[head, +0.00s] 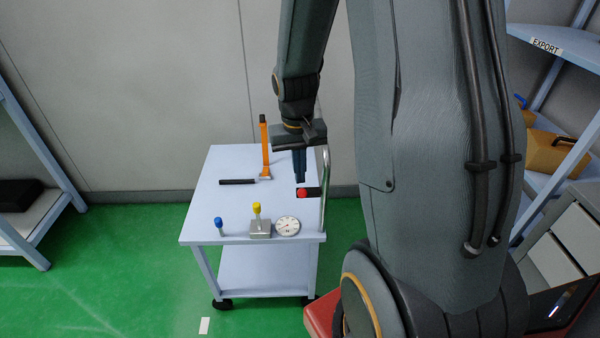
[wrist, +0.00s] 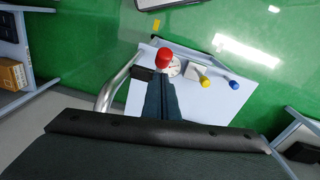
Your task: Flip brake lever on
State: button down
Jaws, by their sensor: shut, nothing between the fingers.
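Several levers stand on the pale cart top; I cannot tell which one is the brake lever. A red knob (head: 302,193) on a dark mount sits near the cart's right edge. An orange lever (head: 265,148) with a black tip stands nearly upright at the back. A yellow-knobbed lever (head: 257,208) rises from a metal box, and a blue-knobbed lever (head: 218,224) is at the front left. My gripper (head: 300,180) points down, fingers together and empty, just behind the red knob. In the wrist view its tips (wrist: 157,75) appear beside the red knob (wrist: 163,56); contact is unclear.
The cart (head: 212,190) has a metal handrail (head: 326,185) on its right, close to my gripper. A round dial (head: 288,226) sits at the front, and a black bar (head: 237,182) lies at the middle. Shelves stand at both sides, with green floor between.

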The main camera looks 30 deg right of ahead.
jog(key=shift+r, duration=0.1)
notch_tip(320, 180, up, 11)
jog(key=s+a, duration=0.2)
jog(key=shift+s+a+p, duration=0.3)
jog(key=shift+s+p, duration=0.05)
jog(key=shift+p, duration=0.05)
dwell(0.3)
